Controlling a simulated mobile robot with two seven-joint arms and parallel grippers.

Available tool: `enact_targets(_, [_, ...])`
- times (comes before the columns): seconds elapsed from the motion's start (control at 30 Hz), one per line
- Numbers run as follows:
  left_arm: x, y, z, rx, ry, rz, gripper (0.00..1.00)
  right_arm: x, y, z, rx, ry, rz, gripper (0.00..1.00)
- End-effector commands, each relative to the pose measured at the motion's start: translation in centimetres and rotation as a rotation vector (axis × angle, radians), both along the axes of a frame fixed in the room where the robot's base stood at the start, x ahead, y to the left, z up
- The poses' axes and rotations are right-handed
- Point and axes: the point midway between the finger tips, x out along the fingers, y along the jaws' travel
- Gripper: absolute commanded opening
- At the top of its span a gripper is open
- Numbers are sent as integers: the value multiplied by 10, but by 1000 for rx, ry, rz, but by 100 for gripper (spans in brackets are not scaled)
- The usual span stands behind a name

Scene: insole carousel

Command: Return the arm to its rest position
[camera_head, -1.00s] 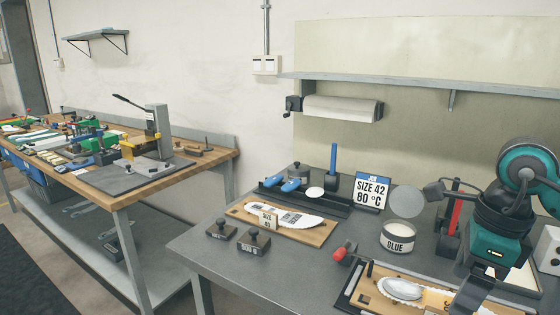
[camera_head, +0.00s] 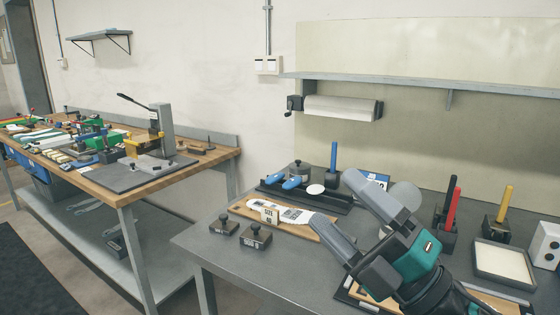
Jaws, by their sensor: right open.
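My right gripper (camera_head: 336,198) is teal with two long grey fingers and enters from the bottom right. Its fingers are spread apart, point up and to the left, and hold nothing. In the picture they overlap the right end of the wooden board (camera_head: 243,207) carrying a white insole (camera_head: 291,214); I cannot tell how high they are above the bench. The gripper hides the glue jar, most of the size sign (camera_head: 374,180) and most of the front wooden board (camera_head: 372,296). My left gripper is not in view.
The grey bench (camera_head: 215,264) also carries two dark weights (camera_head: 254,237), a black rack (camera_head: 333,206), a red-handled tool (camera_head: 451,200), a yellow-handled tool (camera_head: 503,208) and a shallow tray (camera_head: 507,284). A wooden workbench (camera_head: 127,197) with a press stands left.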

Motion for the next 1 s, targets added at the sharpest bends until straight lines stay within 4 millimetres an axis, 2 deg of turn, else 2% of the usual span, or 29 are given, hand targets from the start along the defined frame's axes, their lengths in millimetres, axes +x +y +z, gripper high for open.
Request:
enact_targets(0.1, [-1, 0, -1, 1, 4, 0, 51, 21, -39, -27, 241, 273, -166, 86])
enact_targets(0.17, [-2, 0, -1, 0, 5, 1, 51, 28, -59, -49, 347, 417, -251, 86])
enact_targets(0.27, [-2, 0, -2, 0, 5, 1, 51, 29, -90, -97, 503, 670, -395, 86])
enact_targets(0.33, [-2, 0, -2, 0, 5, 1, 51, 21, -108, -137, 598, 855, -497, 86])
enact_targets(0.4, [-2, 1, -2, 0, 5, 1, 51, 5, -122, -179, 678, 1045, -597, 86])
enact_targets(0.5, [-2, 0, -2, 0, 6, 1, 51, -27, -133, -231, 761, 1292, -723, 86])
enact_targets(0.6, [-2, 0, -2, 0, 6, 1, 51, -59, -137, -266, 807, 1482, -815, 86])
enact_targets(0.8, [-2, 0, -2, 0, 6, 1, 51, -118, -135, -310, 848, 1769, -948, 86])
enact_targets(1.0, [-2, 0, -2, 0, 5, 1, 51, -175, -129, -335, 857, 2014, -1052, 86])
